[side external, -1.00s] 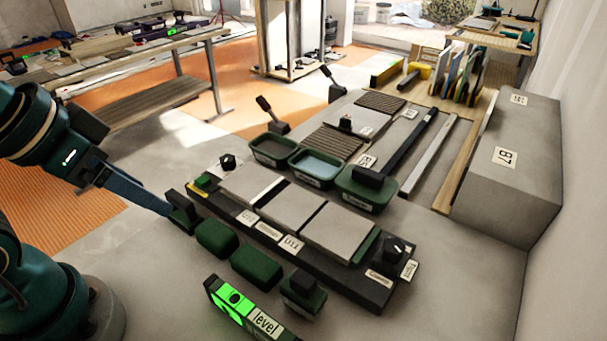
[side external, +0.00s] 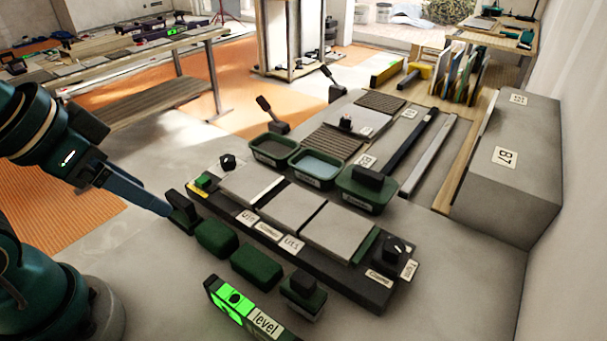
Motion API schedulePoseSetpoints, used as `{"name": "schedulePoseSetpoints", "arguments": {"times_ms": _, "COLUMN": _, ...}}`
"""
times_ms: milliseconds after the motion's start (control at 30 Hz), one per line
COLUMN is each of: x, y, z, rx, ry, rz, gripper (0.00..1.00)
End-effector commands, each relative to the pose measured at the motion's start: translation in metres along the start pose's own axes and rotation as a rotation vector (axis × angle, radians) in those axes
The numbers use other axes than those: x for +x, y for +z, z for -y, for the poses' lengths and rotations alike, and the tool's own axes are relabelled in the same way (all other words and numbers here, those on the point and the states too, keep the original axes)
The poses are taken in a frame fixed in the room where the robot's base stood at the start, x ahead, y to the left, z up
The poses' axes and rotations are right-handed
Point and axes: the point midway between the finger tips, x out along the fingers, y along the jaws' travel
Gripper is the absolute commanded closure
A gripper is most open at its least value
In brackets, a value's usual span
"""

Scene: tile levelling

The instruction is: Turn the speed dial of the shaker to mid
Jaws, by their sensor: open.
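A long dark base (side external: 330,281) carries a row of grey tiles. A black dial (side external: 392,248) with a white pointer mark sits on its right end, between small labels. Another black knob (side external: 228,162) stands at the base's far left end. I cannot tell for certain which one is the shaker's speed dial, and the dial markings are too small to read. My gripper (side external: 166,209) is at the left, its long blue finger reaching down beside a green block with a black upright handle (side external: 178,206). It is open and well away from the right-hand dial.
Green blocks (side external: 216,238) and a level with a green face (side external: 236,298) lie in front of the base. Green tubs (side external: 318,168) stand behind it. A large grey box (side external: 508,170) is at the right. Bare floor (side external: 450,290) is free at the front right.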

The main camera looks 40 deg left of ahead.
Motion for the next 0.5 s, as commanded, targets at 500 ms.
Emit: {"name": "schedulePoseSetpoints", "arguments": {"times_ms": 500, "x": -0.029, "y": -0.1, "z": 0.016, "rx": 0.517, "ry": -0.006, "rz": 0.069, "gripper": 0.31}}
